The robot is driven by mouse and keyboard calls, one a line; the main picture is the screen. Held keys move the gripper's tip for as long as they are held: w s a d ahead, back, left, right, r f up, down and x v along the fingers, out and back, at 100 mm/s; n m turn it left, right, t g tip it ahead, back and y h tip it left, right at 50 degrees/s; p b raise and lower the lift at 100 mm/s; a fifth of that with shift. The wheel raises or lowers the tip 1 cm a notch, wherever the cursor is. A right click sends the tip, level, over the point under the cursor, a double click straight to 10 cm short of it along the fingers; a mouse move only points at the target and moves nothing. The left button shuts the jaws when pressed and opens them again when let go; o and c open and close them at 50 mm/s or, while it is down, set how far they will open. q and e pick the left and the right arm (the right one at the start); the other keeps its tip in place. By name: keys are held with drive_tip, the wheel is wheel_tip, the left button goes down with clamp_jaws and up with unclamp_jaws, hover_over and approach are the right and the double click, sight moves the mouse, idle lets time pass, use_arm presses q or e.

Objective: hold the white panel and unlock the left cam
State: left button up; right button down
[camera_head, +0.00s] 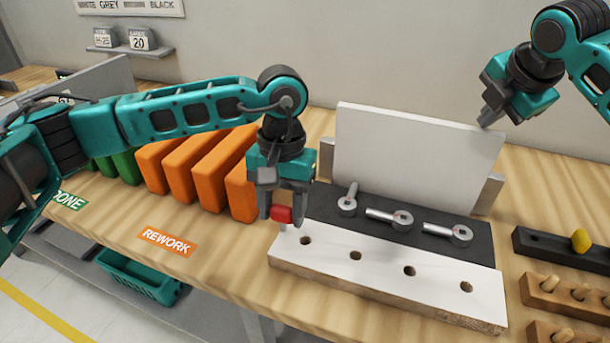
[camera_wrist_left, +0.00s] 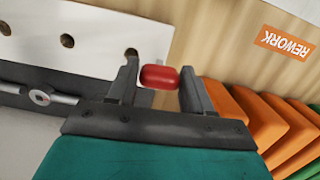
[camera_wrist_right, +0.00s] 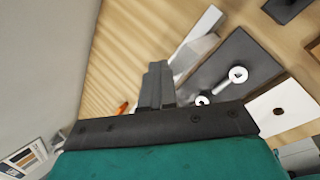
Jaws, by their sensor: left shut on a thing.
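The upright white panel (camera_head: 415,155) stands at the back between grey brackets. My right gripper (camera_head: 487,122) is at its upper right corner, fingers close together; in the right wrist view (camera_wrist_right: 156,85) the panel's pale edge (camera_wrist_right: 203,30) runs toward them. My left gripper (camera_head: 280,215) is shut on a red piece (camera_wrist_left: 159,77), above the left end of a white drilled board (camera_head: 385,270). A pale bit shows below the red piece. The left cam (camera_head: 347,203), a grey round head with a shank, lies on a dark mat (camera_head: 440,218), right of my left gripper and apart from it.
Two more cams (camera_head: 402,221) (camera_head: 461,233) lie on the mat. A dark rack with a yellow piece (camera_head: 580,240) and wooden peg blocks (camera_head: 555,295) are at right. The bench near the REWORK label (camera_head: 167,242) is clear.

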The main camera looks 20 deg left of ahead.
use_arm(q)
drive_tip(key=w+d+r+n+t+h, duration=0.1)
drive_tip(key=w+d+r+n, duration=0.25)
drive_tip(key=w+n, duration=0.4)
drive_tip(key=w+d+r+n, duration=0.2)
drive_tip(key=w+d+n, duration=0.25)
drive_tip(key=n, duration=0.55)
drive_tip(key=shift+s+d+f, duration=0.1)
drive_tip(key=shift+f, duration=1.1)
drive_tip(key=shift+s+d+f, duration=0.1)
drive_tip(key=shift+f, duration=1.1)
drive_tip(key=shift+f, duration=0.6)
drive_tip(key=shift+f, duration=1.05)
idle(1.0)
drive_tip(key=shift+t, duration=0.3)
